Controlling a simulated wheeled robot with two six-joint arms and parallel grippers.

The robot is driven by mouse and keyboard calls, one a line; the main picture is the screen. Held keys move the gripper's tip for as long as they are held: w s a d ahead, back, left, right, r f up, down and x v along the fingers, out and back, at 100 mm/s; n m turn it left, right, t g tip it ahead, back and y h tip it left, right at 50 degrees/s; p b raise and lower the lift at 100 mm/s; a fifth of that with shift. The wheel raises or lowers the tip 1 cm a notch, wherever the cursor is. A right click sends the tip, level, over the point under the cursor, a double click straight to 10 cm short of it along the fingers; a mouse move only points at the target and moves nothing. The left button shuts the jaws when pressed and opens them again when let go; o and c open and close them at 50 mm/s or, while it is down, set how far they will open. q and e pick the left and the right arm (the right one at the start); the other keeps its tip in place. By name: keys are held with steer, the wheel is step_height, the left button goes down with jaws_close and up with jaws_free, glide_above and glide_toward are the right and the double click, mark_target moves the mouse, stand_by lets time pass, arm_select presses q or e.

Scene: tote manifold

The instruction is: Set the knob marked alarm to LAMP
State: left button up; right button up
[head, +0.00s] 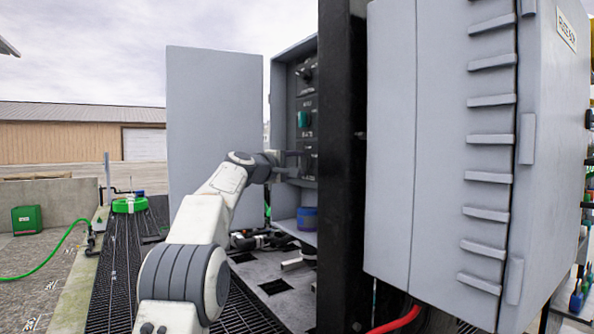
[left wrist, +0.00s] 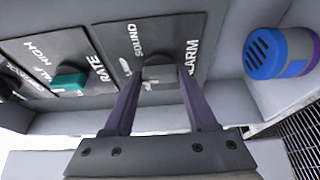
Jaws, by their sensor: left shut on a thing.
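The alarm knob (left wrist: 158,73) is a grey block on a dark plate marked ALARM and SOUND (left wrist: 190,45) in the left wrist view. Another marking beside it is partly hidden, so I cannot read it or tell the knob's exact setting. My left gripper (left wrist: 160,84) has its two fingers on either side of this knob and is shut on it. In the head view my left gripper (head: 292,166) reaches into the open grey cabinet (head: 291,52), at the lowest plate of the panel. My right gripper is in neither view.
A teal knob (left wrist: 69,80) sits on the neighbouring plate marked RATE. A blue and purple round device (left wrist: 270,55) is beside the panel. A black post (head: 342,200) and a large grey cabinet (head: 440,130) stand close on the right.

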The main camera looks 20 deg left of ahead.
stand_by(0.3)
arm_select(q)
steer(key=o, duration=1.4)
steer(key=shift+c, duration=0.2)
steer(key=b+v, duration=0.6)
steer(key=v, duration=0.4)
steer(key=shift+s+a, duration=0.15)
